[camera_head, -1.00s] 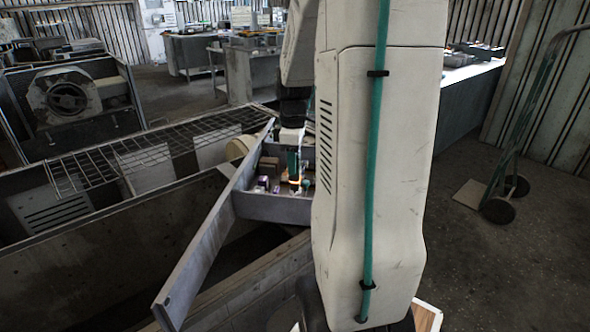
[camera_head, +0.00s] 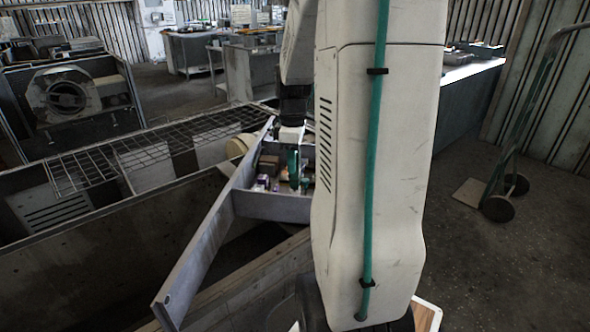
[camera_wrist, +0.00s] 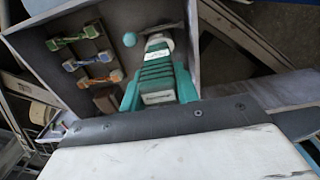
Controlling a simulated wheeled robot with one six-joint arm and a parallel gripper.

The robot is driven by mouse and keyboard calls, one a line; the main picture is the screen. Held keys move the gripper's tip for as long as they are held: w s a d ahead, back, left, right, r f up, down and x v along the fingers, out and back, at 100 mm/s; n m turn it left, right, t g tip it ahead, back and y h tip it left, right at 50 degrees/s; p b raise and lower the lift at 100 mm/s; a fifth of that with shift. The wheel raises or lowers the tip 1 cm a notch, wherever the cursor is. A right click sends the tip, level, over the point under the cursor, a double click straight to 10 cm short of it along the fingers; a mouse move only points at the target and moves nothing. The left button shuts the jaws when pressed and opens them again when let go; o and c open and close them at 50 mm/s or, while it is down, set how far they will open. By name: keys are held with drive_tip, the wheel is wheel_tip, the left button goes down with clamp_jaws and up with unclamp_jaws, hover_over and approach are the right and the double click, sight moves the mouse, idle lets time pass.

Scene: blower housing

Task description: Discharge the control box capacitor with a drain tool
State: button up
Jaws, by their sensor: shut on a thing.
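The control box (camera_head: 272,207) is an open grey metal tray at the blower housing, with small parts inside. The wrist view shows its floor and walls (camera_wrist: 32,52). My gripper (camera_head: 291,140) is over the box, pointing down, shut on a teal tool with dark ribs and a pale label, taken as the drain tool (camera_wrist: 158,75). The tool also shows upright in the head view (camera_head: 293,168). A small round teal-topped part (camera_wrist: 129,39), possibly the capacitor, stands beside the tool. The tool's tip and any contact are hard to make out.
Inside the box, green (camera_wrist: 73,38), blue (camera_wrist: 88,61) and orange (camera_wrist: 101,80) parts sit in a row. A long slanted metal panel edge (camera_head: 212,232) runs before the box. A wire rack (camera_head: 130,155) lies left. A hand truck (camera_head: 508,150) stands on open floor at right.

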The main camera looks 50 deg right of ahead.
idle(0.4)
drive_tip(key=shift+r, duration=3.5)
